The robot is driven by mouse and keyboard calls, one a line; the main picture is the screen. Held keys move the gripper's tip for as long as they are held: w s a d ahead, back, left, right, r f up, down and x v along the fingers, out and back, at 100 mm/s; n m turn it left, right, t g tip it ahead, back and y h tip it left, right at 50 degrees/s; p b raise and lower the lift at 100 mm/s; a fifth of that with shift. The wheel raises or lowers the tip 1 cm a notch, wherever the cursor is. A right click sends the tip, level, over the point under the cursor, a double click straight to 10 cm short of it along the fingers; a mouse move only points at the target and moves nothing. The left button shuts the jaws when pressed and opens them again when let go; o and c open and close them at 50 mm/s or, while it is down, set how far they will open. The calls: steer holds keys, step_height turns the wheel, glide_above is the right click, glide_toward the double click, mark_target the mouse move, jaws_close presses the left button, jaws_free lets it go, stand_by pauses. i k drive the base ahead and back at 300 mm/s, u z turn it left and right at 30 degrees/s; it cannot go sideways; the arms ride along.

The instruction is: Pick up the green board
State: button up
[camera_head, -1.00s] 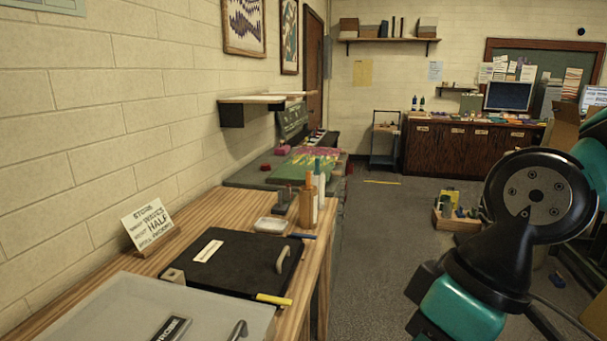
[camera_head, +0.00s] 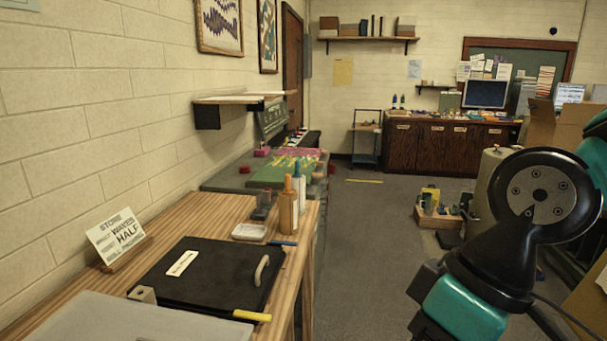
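A flat green sheet or board (camera_head: 268,175) lies on the far table beyond the wooden counter, with pink and yellow-green material on or beside it. A dark green upright panel with pale writing (camera_head: 271,120) stands behind it by the wall. I cannot tell for certain which of these is the green board. Both are well ahead of me, left of centre. My arm shows at the right as black and teal links; my gripper itself is not in view.
The wooden counter (camera_head: 185,215) at left holds a black lidded tray (camera_head: 215,275), a grey lid (camera_head: 90,325), a white dish (camera_head: 249,232), bottles (camera_head: 288,208) and a sign (camera_head: 117,238). Open floor (camera_head: 370,240) lies right of it. A wooden crate (camera_head: 440,215) stands on the floor.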

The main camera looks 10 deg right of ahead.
mark_target(264, 175)
steer(key=z, duration=0.6)
steer(key=i, duration=1.3)
steer(key=z, duration=0.2)
steer(key=i, duration=1.3)
steer(key=u, duration=0.9)
steer(key=i, duration=0.75)
steer(key=u, duration=0.5)
